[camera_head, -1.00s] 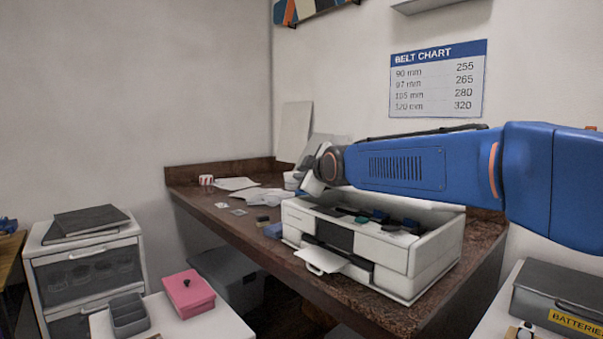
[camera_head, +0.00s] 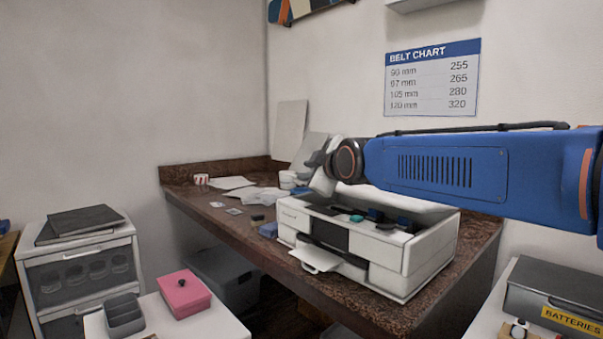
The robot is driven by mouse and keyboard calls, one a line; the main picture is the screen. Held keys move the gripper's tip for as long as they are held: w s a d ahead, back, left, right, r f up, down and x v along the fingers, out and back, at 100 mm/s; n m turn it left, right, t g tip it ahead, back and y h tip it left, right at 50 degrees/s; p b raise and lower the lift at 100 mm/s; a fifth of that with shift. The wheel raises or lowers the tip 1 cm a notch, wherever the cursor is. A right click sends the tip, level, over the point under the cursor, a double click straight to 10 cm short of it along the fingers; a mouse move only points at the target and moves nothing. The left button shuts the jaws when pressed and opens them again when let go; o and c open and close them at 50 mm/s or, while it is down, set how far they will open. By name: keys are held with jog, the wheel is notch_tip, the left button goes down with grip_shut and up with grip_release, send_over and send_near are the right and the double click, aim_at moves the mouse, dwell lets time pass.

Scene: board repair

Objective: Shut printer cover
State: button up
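The white printer (camera_head: 388,250) stands on the brown speckled counter (camera_head: 215,221). Its cover (camera_head: 405,204) is raised at the back, and dark and teal parts show in the open top. My blue arm reaches in from the right across the raised cover and hides part of it. My gripper (camera_head: 318,165) is at the arm's left end, above the printer's back left corner. It is small and partly hidden by the wrist, so I cannot tell its fingers' state or whether it touches the cover.
Papers, a striped cup (camera_head: 201,179) and small items lie on the counter left of the printer. The output tray (camera_head: 315,258) sticks out in front. A pink box (camera_head: 184,294) and a grey BATTERIES case (camera_head: 560,300) stand on lower surfaces nearer me.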

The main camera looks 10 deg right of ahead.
jog(key=v, duration=0.9)
jog(key=shift+s, duration=0.3)
jog(key=shift+s+d, duration=0.1)
jog(key=shift+d, duration=0.05)
